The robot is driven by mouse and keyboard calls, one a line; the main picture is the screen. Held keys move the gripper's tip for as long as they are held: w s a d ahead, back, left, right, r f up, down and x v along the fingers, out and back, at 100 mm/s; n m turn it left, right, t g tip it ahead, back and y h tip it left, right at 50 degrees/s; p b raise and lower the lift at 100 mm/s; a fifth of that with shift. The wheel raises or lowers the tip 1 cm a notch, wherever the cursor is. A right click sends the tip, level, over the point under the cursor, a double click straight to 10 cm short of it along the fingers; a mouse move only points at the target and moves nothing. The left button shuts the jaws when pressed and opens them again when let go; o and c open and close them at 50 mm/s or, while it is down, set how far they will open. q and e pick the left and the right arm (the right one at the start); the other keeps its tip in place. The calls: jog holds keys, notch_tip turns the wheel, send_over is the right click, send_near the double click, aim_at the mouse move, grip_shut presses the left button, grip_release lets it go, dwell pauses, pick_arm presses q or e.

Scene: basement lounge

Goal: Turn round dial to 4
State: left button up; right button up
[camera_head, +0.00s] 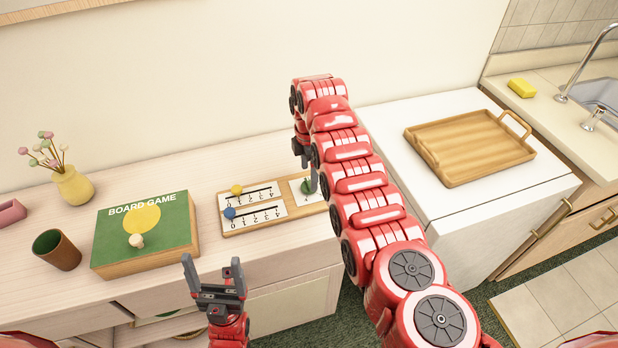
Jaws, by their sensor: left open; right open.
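The wooden score board (270,232) lies on the cabinet top, with two numbered slider tracks and, at its right end, a white card bearing a green round dial (306,187). My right arm covers part of this card, so the dial's reading cannot be made out. My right gripper (308,172) is open and points down at the dial, right over it; whether its fingers touch the dial cannot be told. My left gripper (213,275) is open and empty, in front of the board, near the cabinet's front edge.
A yellow knob (237,189) and a blue knob (230,213) sit on the tracks. Left of the board are a green board game box (108,238), a brown cup (57,250) and a yellow vase (74,186). A wooden tray (468,148) lies on the white surface at right.

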aim_at(309, 182)
jog(key=shift+f+b, duration=0.35)
jog(key=shift+f, duration=1.5)
jog(key=shift+c, duration=0.2)
jog(key=c, duration=1.3)
